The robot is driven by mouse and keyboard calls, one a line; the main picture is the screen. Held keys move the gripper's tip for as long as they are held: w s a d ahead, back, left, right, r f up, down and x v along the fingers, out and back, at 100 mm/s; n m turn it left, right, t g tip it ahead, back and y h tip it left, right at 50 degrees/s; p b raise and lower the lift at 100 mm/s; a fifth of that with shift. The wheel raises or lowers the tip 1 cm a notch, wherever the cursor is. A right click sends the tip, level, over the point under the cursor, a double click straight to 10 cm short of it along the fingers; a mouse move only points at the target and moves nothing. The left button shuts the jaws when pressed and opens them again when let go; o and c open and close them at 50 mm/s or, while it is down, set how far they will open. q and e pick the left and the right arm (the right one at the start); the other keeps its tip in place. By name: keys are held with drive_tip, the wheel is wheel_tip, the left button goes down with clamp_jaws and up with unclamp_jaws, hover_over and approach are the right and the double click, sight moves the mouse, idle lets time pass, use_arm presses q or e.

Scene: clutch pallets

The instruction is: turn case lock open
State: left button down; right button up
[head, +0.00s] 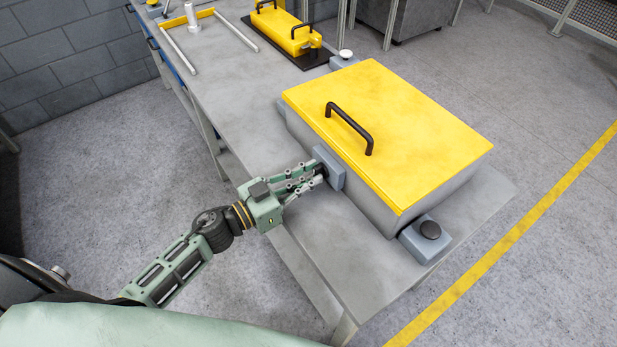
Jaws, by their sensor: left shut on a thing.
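The case (390,137) is a grey box with a flat yellow lid and a black handle (349,128); it sits on the grey table with its lid down. A grey lock block (328,168) sticks out from the middle of its near left side. My left gripper (319,175) is at this block, its fingers shut on the dark lock knob (320,170), which is mostly hidden between them. How far the lock is turned cannot be told. My right gripper is not in view.
A grey block with a black knob (430,229) is at the case's near corner, and one with a pale knob (345,54) is at its far end. A smaller yellow case (283,31) lies farther back on a black mat. The table (235,95) is clear left of the case.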

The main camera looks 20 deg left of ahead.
use_arm(q)
drive_tip(key=shift+m, duration=0.4)
drive_tip(key=m, duration=0.7)
drive_tip(key=shift+a+m, duration=0.1)
drive_tip(key=shift+m, duration=0.2)
drive_tip(key=m+b, duration=0.1)
drive_tip(key=m, duration=0.3)
drive_tip(key=shift+w+m, duration=0.1)
drive_tip(key=shift+m, duration=0.2)
drive_tip(key=m+b, duration=0.1)
drive_tip(key=m, duration=0.3)
drive_tip(key=shift+m, duration=0.4)
drive_tip(key=c, duration=1.8)
unclamp_jaws()
drive_tip(key=shift+r, duration=0.1)
